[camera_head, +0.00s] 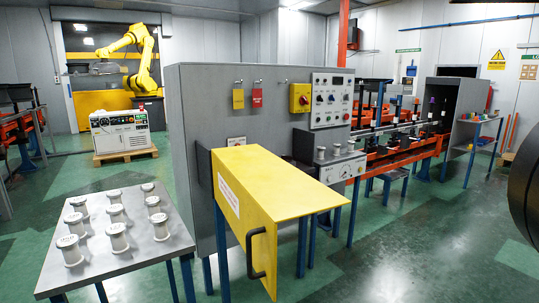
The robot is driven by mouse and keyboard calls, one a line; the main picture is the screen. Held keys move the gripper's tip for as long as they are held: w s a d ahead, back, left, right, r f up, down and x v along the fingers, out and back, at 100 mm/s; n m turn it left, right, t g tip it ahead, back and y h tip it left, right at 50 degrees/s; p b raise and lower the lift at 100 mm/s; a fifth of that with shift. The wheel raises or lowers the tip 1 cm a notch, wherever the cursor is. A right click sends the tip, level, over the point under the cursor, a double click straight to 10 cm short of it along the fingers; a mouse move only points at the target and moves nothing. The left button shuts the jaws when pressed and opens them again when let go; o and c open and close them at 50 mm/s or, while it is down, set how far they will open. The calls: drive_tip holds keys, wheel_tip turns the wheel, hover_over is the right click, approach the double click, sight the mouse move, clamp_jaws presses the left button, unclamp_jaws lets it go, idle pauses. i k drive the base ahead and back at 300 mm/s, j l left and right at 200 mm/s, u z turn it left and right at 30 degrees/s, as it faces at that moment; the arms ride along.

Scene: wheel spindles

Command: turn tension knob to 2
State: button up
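The labels are too small to read, so I cannot tell which knob is the tension knob or where any pointer stands. My gripper is not in view.
A yellow guard (275,190) with a black handle juts forward left of the control box. A table (105,252) with several white spools stands at the left. A dark rounded shape (525,190) fills the right edge. Green floor (420,250) lies clear at front right.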

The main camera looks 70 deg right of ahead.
sight(286, 158)
drive_tip(key=l, duration=0.4)
drive_tip(key=k+l+u, duration=0.15)
drive_tip(key=l, duration=0.7)
drive_tip(key=k+l+u, duration=0.15)
drive_tip(key=l, duration=0.6)
drive_tip(key=k+l+u, duration=0.15)
drive_tip(key=l, duration=0.25)
drive_tip(key=k+l, duration=0.1)
drive_tip(key=l, duration=0.3)
drive_tip(key=k+l, duration=0.15)
drive_tip(key=l, duration=0.25)
drive_tip(key=k+l, duration=0.1)
drive_tip(key=l, duration=0.3)
drive_tip(key=k+l, duration=0.15)
drive_tip(key=l, duration=0.3)
